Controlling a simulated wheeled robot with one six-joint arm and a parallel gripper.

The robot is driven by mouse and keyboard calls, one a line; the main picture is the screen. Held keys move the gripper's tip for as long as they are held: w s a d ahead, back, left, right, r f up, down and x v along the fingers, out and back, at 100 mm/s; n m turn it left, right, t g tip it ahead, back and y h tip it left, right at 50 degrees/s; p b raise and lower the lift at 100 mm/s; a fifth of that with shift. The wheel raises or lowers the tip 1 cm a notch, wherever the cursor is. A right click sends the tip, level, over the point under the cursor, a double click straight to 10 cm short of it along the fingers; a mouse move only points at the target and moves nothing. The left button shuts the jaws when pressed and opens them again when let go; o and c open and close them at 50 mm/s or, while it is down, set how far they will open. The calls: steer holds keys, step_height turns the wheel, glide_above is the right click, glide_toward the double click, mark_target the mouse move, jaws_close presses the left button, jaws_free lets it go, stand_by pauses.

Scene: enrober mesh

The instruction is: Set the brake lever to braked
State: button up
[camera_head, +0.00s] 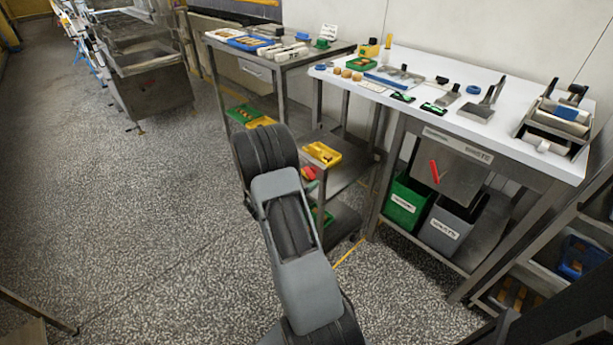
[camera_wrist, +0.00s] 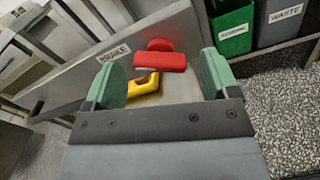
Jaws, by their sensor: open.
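In the wrist view, a red lever-like bar (camera_wrist: 160,62) with a round red hub lies in front of a grey steel panel (camera_wrist: 190,35). A small label (camera_wrist: 113,52), seemingly reading BRAKE, is on the panel to its left. A yellow hooked part (camera_wrist: 144,86) sits just below the bar. My gripper (camera_wrist: 162,82) is open, one green finger on each side, with the yellow part between them in the picture; contact cannot be told. In the head view, a red piece (camera_head: 308,174) shows beside my arm, which hides most of that spot and the gripper.
A steel trolley (camera_head: 340,175) with a yellow bin (camera_head: 322,153) stands behind my arm. To its right is a white-topped bench (camera_head: 400,62) with green (camera_head: 404,207) and grey (camera_head: 446,228) bins below and another red handle (camera_head: 434,171).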

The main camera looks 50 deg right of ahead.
steer(key=shift+d, duration=0.65)
steer(key=c, duration=0.9)
steer(key=m+b, duration=0.1)
steer(key=b, duration=0.2)
steer(key=shift+f+m, duration=0.3)
steer(key=shift+m, duration=0.1)
steer(key=shift+r+m, duration=0.3)
steer(key=shift+m, duration=0.3)
